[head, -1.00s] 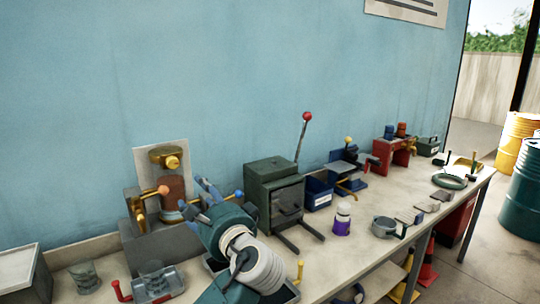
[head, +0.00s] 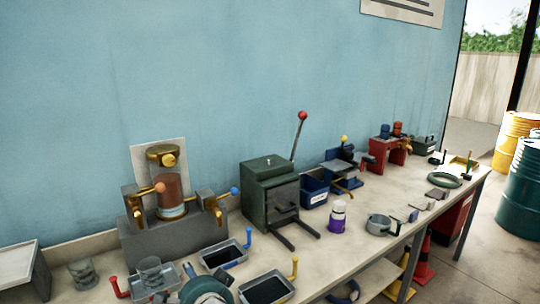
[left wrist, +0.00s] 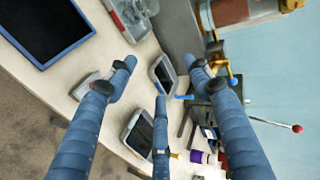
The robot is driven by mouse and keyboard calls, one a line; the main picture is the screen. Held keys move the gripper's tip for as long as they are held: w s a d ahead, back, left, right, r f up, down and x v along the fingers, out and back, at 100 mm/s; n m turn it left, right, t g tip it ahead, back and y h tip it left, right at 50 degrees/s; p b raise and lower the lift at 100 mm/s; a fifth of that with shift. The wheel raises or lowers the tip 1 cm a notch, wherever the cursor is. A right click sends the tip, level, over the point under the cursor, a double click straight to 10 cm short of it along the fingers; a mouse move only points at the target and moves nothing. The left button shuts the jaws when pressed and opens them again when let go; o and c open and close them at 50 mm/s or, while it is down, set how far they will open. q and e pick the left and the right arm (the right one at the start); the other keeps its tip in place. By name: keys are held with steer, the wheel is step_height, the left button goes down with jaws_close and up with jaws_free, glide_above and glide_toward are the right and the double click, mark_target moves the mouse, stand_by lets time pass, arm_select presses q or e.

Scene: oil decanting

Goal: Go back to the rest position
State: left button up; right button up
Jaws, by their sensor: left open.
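My left gripper (head: 206,271) is at the bottom edge of the head view, in front of the bench, partly cut off. In the left wrist view its blue-grey fingers (left wrist: 160,82) are spread with nothing between them. The decanting stand (head: 172,240), with a brown-red cylinder and orange- and blue-knobbed brass taps, stands behind it. A red-handled tray (head: 172,274) holds a clear beaker (head: 151,270). A blue-handled tray (head: 240,257) and a yellow-handled tray (head: 284,287) have dark insides. My right gripper is not in view.
Another clear beaker (head: 82,273) stands at the left. A green press (head: 266,202) with a red-knobbed lever, a blue bin (head: 313,190), a purple-and-white bottle (head: 337,217) and a grey pot (head: 379,224) stand along the bench. Barrels (head: 520,200) stand beyond its right end.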

arm_select(q)
steer(key=s+a+f+n+g+h, duration=0.1)
steer(key=s+f+n+g+h, duration=0.15)
steer(key=s+f, duration=0.7)
steer(key=s+f+n+g+h, duration=0.15)
steer(key=s+f, duration=0.25)
steer(key=s, duration=0.4)
steer(key=s+a+f+n+g+h, duration=0.1)
steer(key=s+f+n+g, duration=0.15)
steer(key=s, duration=0.55)
steer(key=s+f+n+g+h, duration=0.15)
steer(key=s+f, duration=0.25)
steer(key=s, duration=0.4)
step_height(320, 180, down, 27)
steer(key=s+b, duration=0.2)
steer(key=s+a+f+g+b, duration=0.1)
steer(key=s+a+f+g, duration=0.1)
steer(key=s+f, duration=1.5)
step_height(320, 180, down, 2)
steer(key=shift+s+a+f+b, duration=0.15)
steer(key=shift+a+f+b, duration=0.1)
steer(key=shift+a+b, duration=0.2)
